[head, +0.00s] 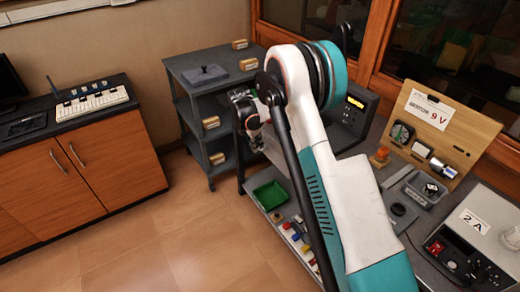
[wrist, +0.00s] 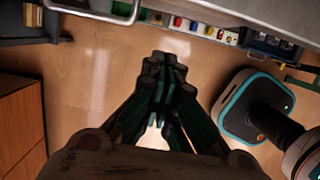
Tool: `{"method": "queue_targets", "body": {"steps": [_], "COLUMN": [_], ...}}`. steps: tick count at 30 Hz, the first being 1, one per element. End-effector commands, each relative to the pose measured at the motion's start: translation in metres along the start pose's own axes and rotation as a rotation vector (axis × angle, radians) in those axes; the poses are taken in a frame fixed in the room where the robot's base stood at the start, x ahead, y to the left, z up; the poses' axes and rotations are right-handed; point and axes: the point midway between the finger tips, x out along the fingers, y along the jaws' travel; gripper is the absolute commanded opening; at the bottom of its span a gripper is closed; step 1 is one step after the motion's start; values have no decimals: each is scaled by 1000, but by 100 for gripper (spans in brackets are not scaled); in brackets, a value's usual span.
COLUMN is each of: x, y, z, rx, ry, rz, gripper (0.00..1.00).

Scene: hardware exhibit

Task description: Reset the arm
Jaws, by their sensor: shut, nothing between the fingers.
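My gripper (wrist: 165,75) points down over the bare wooden floor in the wrist view, its dark fingers together with nothing between them. In the head view my gripper (head: 254,128) is small and partly hidden at the end of my bent white and teal arm. It hangs at the left end of the bench, beside the grey shelf cart. My arm stands in the middle of the head view and covers part of the bench.
A grey shelf cart (head: 188,67) stands behind the gripper. The bench (head: 362,160) on the right carries a motor board (head: 442,123) and a power supply (head: 468,243). A green tray (head: 270,195) sits on its lower shelf. Floor (head: 180,245) at left is clear.

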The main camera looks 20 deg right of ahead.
Motion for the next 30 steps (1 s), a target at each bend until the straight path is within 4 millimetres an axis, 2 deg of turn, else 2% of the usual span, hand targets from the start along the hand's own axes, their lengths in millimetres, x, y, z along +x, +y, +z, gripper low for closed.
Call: {"method": "queue_targets", "body": {"steps": [3,11,14,23,30], "x": [-12,-20,-36,-128,-194], "y": [0,-1,-5,-43,-88], "z": [0,1,4,16,19], "rx": [0,10,49,326,569], "ry": [0,1,3,32,75], "rz": [0,3,16,97,164], "gripper": [0,0,0,0,0]}}
